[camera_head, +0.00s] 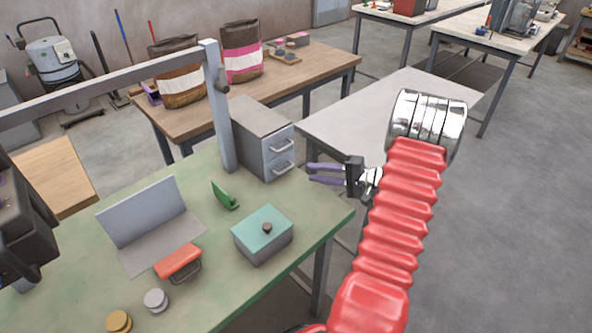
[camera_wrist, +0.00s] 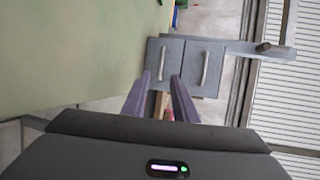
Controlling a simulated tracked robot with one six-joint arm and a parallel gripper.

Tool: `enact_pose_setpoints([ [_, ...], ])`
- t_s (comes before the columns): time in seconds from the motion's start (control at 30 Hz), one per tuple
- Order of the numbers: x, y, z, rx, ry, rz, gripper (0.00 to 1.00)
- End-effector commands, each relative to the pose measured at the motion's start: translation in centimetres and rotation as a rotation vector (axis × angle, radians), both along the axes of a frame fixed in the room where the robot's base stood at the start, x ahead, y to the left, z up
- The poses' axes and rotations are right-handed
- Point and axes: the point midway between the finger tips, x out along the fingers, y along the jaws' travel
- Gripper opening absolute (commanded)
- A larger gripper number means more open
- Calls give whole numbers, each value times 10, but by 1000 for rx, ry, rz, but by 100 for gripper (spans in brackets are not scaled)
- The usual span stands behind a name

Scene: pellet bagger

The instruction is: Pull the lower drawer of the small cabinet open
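The small grey cabinet (camera_head: 252,137) stands on the back right part of the green bench, with two stacked drawers. Its lower drawer (camera_head: 278,170) is shut and has a pale bar handle (camera_head: 284,167). The upper drawer (camera_head: 277,147) is also shut. In the wrist view the cabinet lies sideways, with the lower drawer (camera_wrist: 165,48) at left, beside the bench. My gripper (camera_head: 310,172) is open and empty, just right of the cabinet front, with its purple fingers pointing at it. In the wrist view the fingertips (camera_wrist: 160,77) show either side of the lower handle's line, apart from it.
A grey post (camera_head: 217,115) rises beside the cabinet. A teal-lidded box (camera_head: 263,235) and a small green item (camera_head: 225,196) sit on the green bench (camera_head: 310,205) in front. A grey table (camera_head: 400,95) stands behind my gripper.

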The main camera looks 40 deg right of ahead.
Motion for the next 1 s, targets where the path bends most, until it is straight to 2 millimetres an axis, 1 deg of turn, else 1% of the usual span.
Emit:
enact_pose_setpoints([
  [0.03,8,4,-2,1,0,3,26],
  [0.3,45,21,-10,2,0,3,26],
  [0.5,65,30,-15,0,0,0,26],
  [0.63,71,33,-16,0,0,1,26],
  [0.9,72,33,-16,0,0,0,26],
  [1.0,72,33,-16,0,-1,0,20],
])
